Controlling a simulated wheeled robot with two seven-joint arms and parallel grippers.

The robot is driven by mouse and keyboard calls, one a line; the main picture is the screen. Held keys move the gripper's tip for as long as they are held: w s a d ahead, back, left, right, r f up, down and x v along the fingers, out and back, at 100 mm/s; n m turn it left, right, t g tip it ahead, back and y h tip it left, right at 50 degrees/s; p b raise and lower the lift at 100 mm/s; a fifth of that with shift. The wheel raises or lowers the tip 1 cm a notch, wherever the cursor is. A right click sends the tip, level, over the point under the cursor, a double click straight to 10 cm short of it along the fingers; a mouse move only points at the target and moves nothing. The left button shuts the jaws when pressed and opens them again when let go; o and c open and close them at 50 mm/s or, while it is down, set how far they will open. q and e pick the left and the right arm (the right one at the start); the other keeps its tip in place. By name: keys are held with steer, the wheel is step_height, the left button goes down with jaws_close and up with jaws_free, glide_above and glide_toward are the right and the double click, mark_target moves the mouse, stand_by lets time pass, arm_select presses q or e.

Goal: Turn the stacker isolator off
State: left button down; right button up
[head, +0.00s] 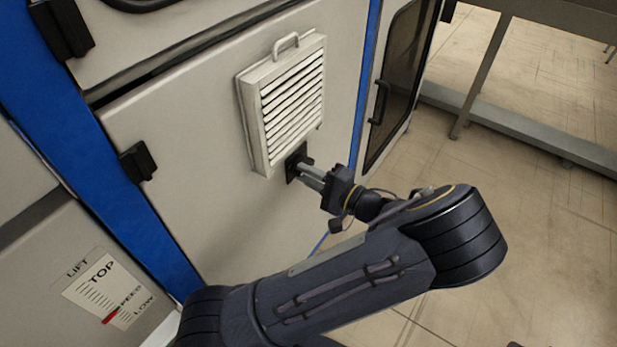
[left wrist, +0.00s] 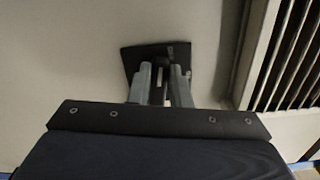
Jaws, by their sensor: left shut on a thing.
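The stacker isolator (head: 293,154) is a small black square plate on the pale cabinet panel, just below the louvred vent. In the left wrist view its black plate (left wrist: 133,58) looks tilted, and its knob is mostly hidden between my fingers. My left gripper (head: 304,173) reaches it from the right in the head view. In the left wrist view the two grey fingers (left wrist: 162,78) are shut on the isolator's knob, close to the plate. I cannot tell which position the knob is in. My right gripper is not in view.
A louvred vent (head: 286,105) with a handle sticks out right above the isolator. A dark-windowed door (head: 399,75) with a black handle stands to the right. A lift speed label (head: 108,290) is at lower left. The floor (head: 560,200) at right is clear.

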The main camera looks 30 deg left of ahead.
arm_select(q)
steer(key=shift+f+n+b, duration=0.25)
steer(key=shift+n+b, duration=0.2)
steer(key=shift+n, duration=0.45)
steer(key=c, duration=1.3)
jaws_free()
steer(key=shift+c, duration=0.2)
steer(key=d, duration=0.7)
steer(key=shift+s+d+p, duration=0.3)
steer(key=shift+s+d, duration=0.05)
steer(key=shift+d, duration=0.05)
